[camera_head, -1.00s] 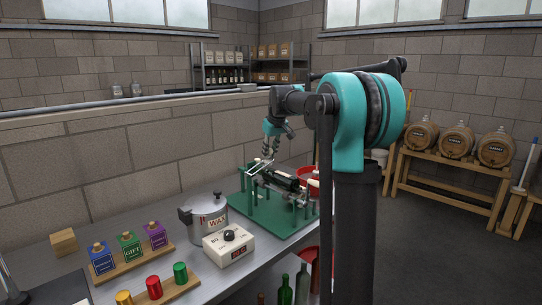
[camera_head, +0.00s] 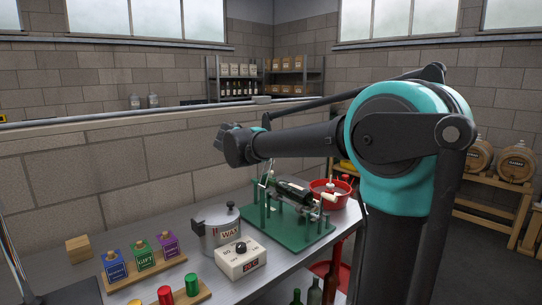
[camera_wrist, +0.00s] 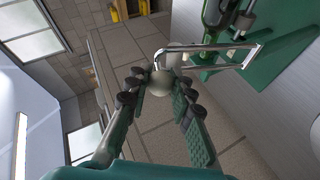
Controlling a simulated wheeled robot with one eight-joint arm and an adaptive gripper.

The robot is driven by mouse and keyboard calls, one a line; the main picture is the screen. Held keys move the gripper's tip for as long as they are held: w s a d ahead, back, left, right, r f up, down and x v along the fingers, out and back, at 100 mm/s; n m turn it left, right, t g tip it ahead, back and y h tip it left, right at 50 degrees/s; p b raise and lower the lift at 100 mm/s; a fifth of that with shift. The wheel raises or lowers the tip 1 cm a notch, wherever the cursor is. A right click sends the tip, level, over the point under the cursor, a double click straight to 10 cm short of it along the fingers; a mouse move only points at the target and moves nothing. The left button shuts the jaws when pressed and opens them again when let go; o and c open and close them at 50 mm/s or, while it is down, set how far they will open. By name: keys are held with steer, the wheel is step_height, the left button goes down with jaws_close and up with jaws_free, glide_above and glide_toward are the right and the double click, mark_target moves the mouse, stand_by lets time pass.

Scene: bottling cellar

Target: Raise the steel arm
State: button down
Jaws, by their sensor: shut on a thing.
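The steel arm (camera_wrist: 212,47) is a bent bright bar in the wrist view, with a pale round knob (camera_wrist: 158,84) at its end. My gripper (camera_wrist: 160,88) is shut on the knob, with one dark-padded finger on each side. In the head view the steel arm (camera_head: 265,179) stands at the left side of the green stand (camera_head: 310,238). A dark bottle (camera_head: 293,189) lies tilted in the stand. My gripper is mostly hidden behind my forearm in the head view.
A wax pot (camera_head: 219,233) and a white control box (camera_head: 240,258) stand left of the stand. A red basin (camera_head: 332,189) is behind it at the right. A block wall (camera_head: 120,180) runs behind the bench.

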steer(key=s+a+f+n+t+h, duration=0.1)
steer(key=s+a+n+t+h, duration=0.1)
steer(key=s+a+t+h, duration=0.1)
steer(key=shift+s+a+f+t, duration=0.25)
steer(key=shift+s+a+t, duration=0.35)
steer(key=shift+a+t, duration=0.55)
steer(key=shift+a, duration=0.15)
steer(key=c, duration=1.3)
jaws_free()
steer(key=shift+a, duration=0.1)
steer(key=v, duration=1.2)
steer(key=shift+w, duration=0.1)
